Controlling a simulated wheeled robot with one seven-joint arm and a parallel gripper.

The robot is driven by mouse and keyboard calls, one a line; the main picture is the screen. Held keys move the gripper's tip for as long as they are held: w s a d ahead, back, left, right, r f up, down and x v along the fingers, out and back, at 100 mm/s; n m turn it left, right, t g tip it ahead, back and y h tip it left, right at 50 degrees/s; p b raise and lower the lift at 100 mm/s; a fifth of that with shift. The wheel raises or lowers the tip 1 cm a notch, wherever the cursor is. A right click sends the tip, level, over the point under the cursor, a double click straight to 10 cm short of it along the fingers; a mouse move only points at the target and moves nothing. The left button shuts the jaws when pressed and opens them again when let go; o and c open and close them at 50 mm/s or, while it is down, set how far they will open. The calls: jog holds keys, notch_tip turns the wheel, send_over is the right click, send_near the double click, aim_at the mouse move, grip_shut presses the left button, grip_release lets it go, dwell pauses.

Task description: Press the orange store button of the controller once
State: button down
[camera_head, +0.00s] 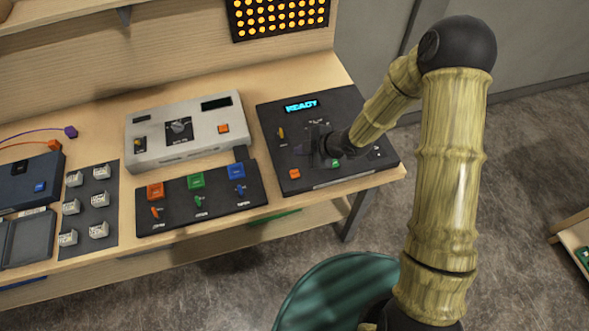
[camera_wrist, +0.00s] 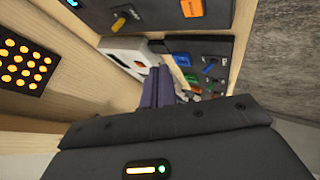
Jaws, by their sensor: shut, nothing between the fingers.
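A black console (camera_head: 347,179) with a lit cyan READY display (camera_head: 302,106) stands at the right end of the bench. An orange button (camera_head: 294,173) sits at its front left corner; it shows at the top of the wrist view (camera_wrist: 192,8). No label on it is legible. My gripper (camera_head: 301,149) is over the console, its fingers pointing left, up and behind that button in the head view. It hides the console's middle. In the wrist view my gripper's dark fingers (camera_wrist: 159,72) are together and empty. They appear apart from the orange button.
A grey box (camera_head: 187,145) with a dial and another orange button (camera_head: 223,128) stands left. A black panel (camera_head: 222,208) with orange, green and blue buttons lies in front of it. A lamp board (camera_head: 278,15) hangs behind. A yellow lever (camera_head: 281,133) rises from the console.

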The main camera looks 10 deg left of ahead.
jog(key=shift+s+a+n, duration=0.25)
jog(key=shift+a+n, duration=0.05)
jog(key=shift+a, duration=0.2)
jog(key=shift+f, duration=0.1)
jog(key=b, duration=0.6)
send_over(298, 175)
notch_tip(298, 175, down, 8)
jog(key=shift+r, duration=0.15)
jog(key=shift+f+b, duration=0.3)
jog(key=shift+f, duration=0.25)
dwell(1.1)
jog(key=shift+f+b, duration=0.4)
jog(key=shift+b, duration=0.1)
